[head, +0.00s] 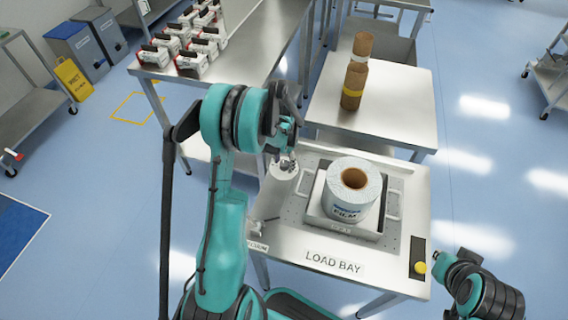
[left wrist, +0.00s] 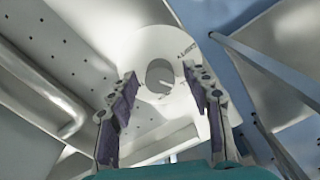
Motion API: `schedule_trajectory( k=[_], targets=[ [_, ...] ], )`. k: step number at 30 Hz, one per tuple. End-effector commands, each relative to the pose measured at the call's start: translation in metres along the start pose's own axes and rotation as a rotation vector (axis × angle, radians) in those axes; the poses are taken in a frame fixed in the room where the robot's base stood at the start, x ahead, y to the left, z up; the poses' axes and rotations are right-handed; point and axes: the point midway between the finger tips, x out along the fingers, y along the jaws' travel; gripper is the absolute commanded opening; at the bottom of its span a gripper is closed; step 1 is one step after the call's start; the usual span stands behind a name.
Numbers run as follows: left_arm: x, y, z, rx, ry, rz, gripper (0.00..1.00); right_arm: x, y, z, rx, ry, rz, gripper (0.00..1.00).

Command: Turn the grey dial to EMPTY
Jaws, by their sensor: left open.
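The grey dial (left wrist: 160,76) sits in the middle of a round white plate (left wrist: 135,58) in the left wrist view. A pale pointer mark lies on the dial, and small lettering at the plate's upper right and lower edge is too small to read surely. In the head view the dial's white round housing (head: 279,182) stands at the load bay's left back corner, partly under my left gripper (head: 287,160). In the left wrist view my left gripper (left wrist: 167,84) is open, with its fingers on either side of the dial and nothing between them.
A film roll (head: 345,208) stands in a tray on the load bay table (head: 290,242), right of the dial. A yellow knob (head: 421,268) is at the table's right edge. Brown cores (head: 355,80) stand on the table behind.

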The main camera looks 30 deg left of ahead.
Motion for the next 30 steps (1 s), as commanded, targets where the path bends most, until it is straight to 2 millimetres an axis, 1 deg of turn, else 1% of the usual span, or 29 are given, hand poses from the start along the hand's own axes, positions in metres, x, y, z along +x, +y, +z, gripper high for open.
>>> schedule_trajectory(
  k=[7, 8, 9, 11, 12, 13, 23, 30],
  targets=[
    [0.0004, 0.0001, 0.0, 0.0, 0.0, 0.0, 0.49, -0.0002, 0.0, -0.0002, 0.0, 0.0, 0.0, 0.0],
    [0.0004, 0.0001, 0.0, 0.0, 0.0, 0.0, 0.42, -0.0002, 0.0, -0.0002, 0.0, 0.0, 0.0, 0.0],
    [0.0004, 0.0001, 0.0, 0.0, 0.0, 0.0, 0.31, -0.0002, 0.0, -0.0002, 0.0, 0.0, 0.0, 0.0],
    [0.0004, 0.0001, 0.0, 0.0, 0.0, 0.0, 0.15, -0.0001, 0.0, -0.0002, 0.0, 0.0, 0.0, 0.0],
    [0.0004, 0.0001, 0.0, 0.0, 0.0, 0.0, 0.05, -0.0001, 0.0, -0.0002, 0.0, 0.0, 0.0, 0.0],
    [0.0004, 0.0001, 0.0, 0.0, 0.0, 0.0, 0.0, -0.0001, 0.0, -0.0002, 0.0, 0.0, 0.0, 0.0],
    [0.0006, 0.0001, 0.0, -0.027, 0.0, 0.0, 0.0, 0.0008, 0.0, 0.0005, 0.0, 0.0, 0.0, 0.0],
    [0.0012, 0.0002, 0.0001, -0.145, 0.0, 0.0, 0.0, 0.0038, 0.0, 0.0027, 0.0, 0.0, 0.0, 0.0]
  ],
)
